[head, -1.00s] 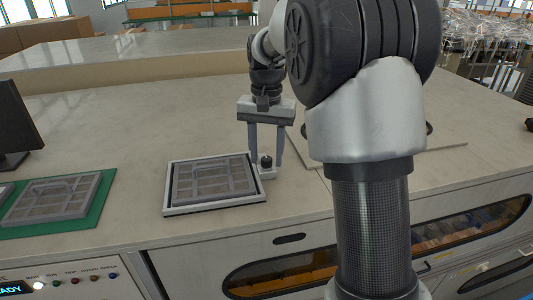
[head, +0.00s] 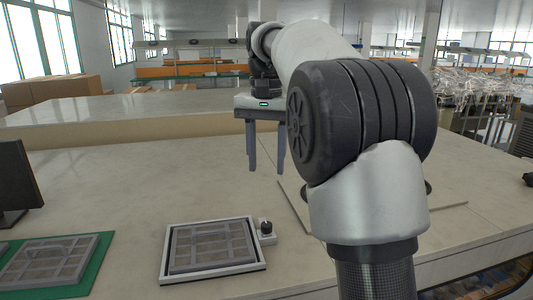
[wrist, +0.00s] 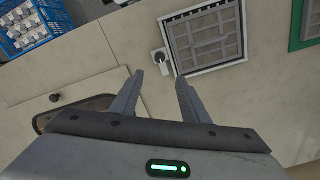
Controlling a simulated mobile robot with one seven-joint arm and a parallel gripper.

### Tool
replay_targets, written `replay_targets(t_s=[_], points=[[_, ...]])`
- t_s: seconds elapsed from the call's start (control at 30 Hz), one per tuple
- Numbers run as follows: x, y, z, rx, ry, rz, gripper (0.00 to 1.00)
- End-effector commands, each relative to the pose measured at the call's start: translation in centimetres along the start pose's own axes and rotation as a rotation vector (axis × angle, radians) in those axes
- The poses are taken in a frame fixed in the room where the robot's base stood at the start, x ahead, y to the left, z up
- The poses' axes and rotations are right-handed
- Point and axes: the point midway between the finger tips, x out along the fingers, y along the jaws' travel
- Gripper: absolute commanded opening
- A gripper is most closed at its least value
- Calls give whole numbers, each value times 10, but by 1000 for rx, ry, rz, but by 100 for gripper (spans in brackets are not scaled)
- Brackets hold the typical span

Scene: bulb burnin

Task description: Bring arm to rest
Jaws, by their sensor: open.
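My gripper (head: 266,165) is open and empty, with its fingers pointing down in the air above the bench. In the head view it is behind and above the white-framed tray (head: 168,272) with a grey grid plate (head: 211,245) inside. In the wrist view the two spread fingers (wrist: 155,84) have nothing between them, and the framed tray (wrist: 235,63) lies beyond them. A small white block with a black knob (head: 266,229) sits at the tray's right corner, apart from my fingers.
A green mat (head: 96,284) with another grid plate (head: 50,262) lies at the left, near a dark monitor (head: 18,180). A flat board (head: 450,205) lies at the right, partly behind my arm. A blue crate (wrist: 38,36) shows in the wrist view. The bench middle is clear.

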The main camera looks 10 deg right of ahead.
Motion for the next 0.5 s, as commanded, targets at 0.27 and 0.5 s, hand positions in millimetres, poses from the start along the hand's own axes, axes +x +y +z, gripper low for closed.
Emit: replay_targets(t_s=[0.27, 0.5], points=[[-9, 0, 0, 0, 0, 0, 42], [-10, 2, 2, -4, 3, -3, 42]])
